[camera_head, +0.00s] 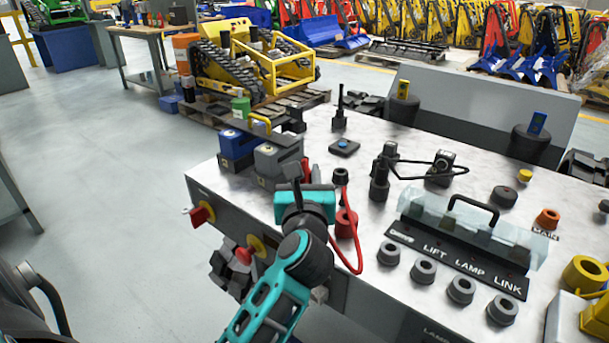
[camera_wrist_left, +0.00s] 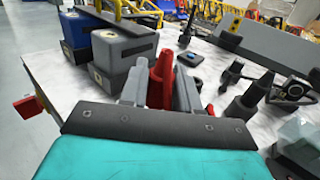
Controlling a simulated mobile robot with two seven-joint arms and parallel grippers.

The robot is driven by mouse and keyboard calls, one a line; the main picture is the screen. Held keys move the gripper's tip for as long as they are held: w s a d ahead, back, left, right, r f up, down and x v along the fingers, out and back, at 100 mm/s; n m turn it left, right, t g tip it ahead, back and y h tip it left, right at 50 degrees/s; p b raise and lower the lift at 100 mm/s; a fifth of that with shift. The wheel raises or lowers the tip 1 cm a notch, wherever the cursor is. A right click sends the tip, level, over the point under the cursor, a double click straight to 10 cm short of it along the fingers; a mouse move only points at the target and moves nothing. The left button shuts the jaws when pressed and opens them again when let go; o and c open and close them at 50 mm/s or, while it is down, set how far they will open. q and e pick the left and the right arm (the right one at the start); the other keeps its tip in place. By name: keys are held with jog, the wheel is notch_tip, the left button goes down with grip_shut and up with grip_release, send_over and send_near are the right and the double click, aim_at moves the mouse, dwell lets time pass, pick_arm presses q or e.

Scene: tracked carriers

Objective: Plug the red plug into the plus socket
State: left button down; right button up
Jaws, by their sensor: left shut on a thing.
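My left gripper (camera_head: 303,183) reaches over the near left edge of the white table. In the left wrist view its grey fingers (camera_wrist_left: 160,92) are shut on the red plug (camera_wrist_left: 162,78), which stands roughly upright between them. In the head view the plug is mostly hidden by the gripper. A red cable (camera_head: 357,250) loops down beside the gripper. A red round socket (camera_head: 346,223) sits on the table just right of the gripper, with a dark one (camera_head: 340,176) behind it. I cannot read a plus mark on either. My right gripper is not in view.
Blue (camera_head: 238,142) and grey (camera_head: 278,158) battery-like blocks stand left of and behind the gripper. A clear cover with a black handle (camera_head: 472,212) and several grey sockets (camera_head: 423,270) lie to the right. Dark connectors with a black cable (camera_head: 415,163) stand farther back.

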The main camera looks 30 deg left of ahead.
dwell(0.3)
pick_arm(q)
jog(key=shift+f+b, duration=0.6)
jog(key=shift+f, duration=0.5)
jog(key=shift+r+p, duration=0.1)
jog(key=shift+p, duration=0.3)
dwell(0.8)
jog(key=shift+f, duration=0.4)
jog(key=c, duration=0.7)
grip_release()
jog(key=shift+c, duration=0.2)
